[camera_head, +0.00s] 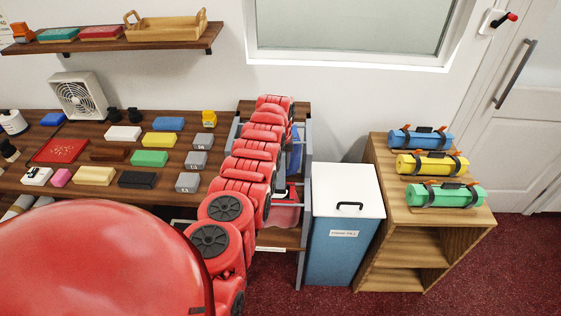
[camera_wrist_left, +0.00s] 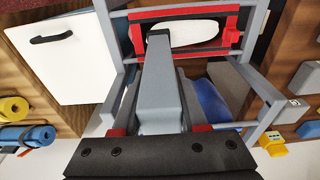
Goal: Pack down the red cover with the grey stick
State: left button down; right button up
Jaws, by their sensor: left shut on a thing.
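My left gripper (camera_wrist_left: 160,130) is shut on the grey stick (camera_wrist_left: 160,88), which points away from the wrist camera. The stick's dark end overlaps the near edge of a red piece (camera_wrist_left: 238,37) with a dark opening and a white oval, which looks like the red cover. I cannot tell whether the stick touches it. The cover lies in the front part of a grey-framed rack; in the head view it shows as a red-pink patch (camera_head: 285,215). My red left arm hides the left gripper and stick there. My right gripper is not in view.
The grey rack (camera_head: 303,200) has bars around the stick; a blue item (camera_wrist_left: 211,103) lies in its back part. A white-lidded blue bin (camera_head: 345,235) and a wooden shelf (camera_head: 415,218) with rolled mats stand to the right. A counter (camera_head: 110,160) with coloured blocks is left.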

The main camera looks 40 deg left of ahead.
aim_at(281, 180)
pick_arm(q)
jog(key=shift+r, duration=0.1)
dwell(0.5)
jog(key=shift+f+b, duration=4.6)
jog(key=shift+f, duration=0.1)
jog(key=shift+r, duration=0.15)
